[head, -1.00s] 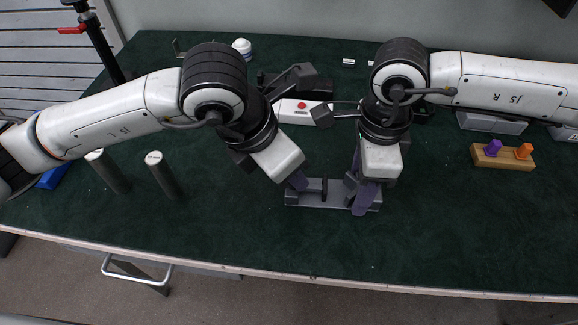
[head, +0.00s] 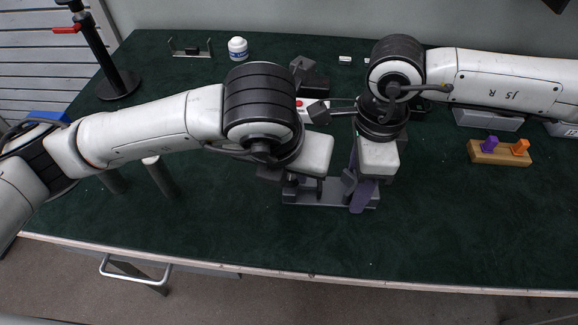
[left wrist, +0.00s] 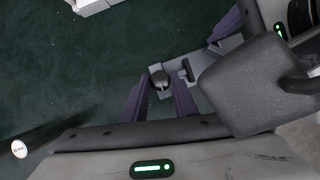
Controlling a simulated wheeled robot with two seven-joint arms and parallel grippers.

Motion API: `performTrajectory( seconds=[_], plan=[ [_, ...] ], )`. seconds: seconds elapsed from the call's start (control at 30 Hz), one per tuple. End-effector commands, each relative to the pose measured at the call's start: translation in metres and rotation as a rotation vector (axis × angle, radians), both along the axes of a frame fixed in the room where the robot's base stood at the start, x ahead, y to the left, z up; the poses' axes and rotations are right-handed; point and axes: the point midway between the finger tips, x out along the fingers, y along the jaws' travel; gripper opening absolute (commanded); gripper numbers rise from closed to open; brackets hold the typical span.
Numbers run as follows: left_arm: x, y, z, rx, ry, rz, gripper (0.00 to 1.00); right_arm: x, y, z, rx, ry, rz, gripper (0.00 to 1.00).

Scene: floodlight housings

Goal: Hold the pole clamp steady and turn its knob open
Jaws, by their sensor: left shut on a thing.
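The pole clamp is a grey piece with a long flat base (head: 330,198), lying on the table; its base also shows in the left wrist view (left wrist: 226,44). Its dark round knob (left wrist: 161,80) sits between the purple fingers of my left gripper (left wrist: 160,92), which is shut on it. In the head view my left gripper (head: 292,188) is at the clamp's left end, its fingers mostly hidden by the wrist. My right gripper (head: 359,185) has purple fingers at the clamp's right end. Whether they press on it is hidden.
Dark upright cylinders (head: 161,178) stand left, beneath my left arm. A black stand with a red lever (head: 68,29) and a white jar (head: 238,48) are at the back left. A wooden block with purple and orange pegs (head: 500,155) lies right. The table front is clear.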

Motion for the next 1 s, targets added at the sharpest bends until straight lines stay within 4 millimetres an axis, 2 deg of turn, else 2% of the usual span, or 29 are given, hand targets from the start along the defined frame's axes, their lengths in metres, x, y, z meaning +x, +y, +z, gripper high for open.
performTrajectory(
  seconds=[0.43,0.47,0.53,0.57,0.87,1.0],
  plan=[
    [0.0,0.0,0.0,-0.001,0.0,0.009,0.03,0.0,0.0,0.0,0.001,0.001,0.001,0.25],
    [0.0,0.0,0.0,-0.001,0.0,0.009,0.31,0.0,0.0,0.0,0.001,0.001,0.001,0.25],
    [0.0,0.0,0.0,0.0,0.0,0.009,0.42,0.0,0.0,0.0,0.001,0.001,0.001,0.25],
    [0.0,0.0,0.0,0.0,0.0,0.009,0.45,0.0,0.0,0.0,0.001,0.001,0.001,0.25],
    [0.0,0.0,0.001,0.0,0.0,0.008,0.45,0.0,0.0,0.0,0.001,0.001,0.001,0.25],
    [-0.004,0.001,0.014,-0.002,-0.004,0.008,0.45,0.0,0.0,0.0,0.001,0.001,0.001,0.25]
  ],
)
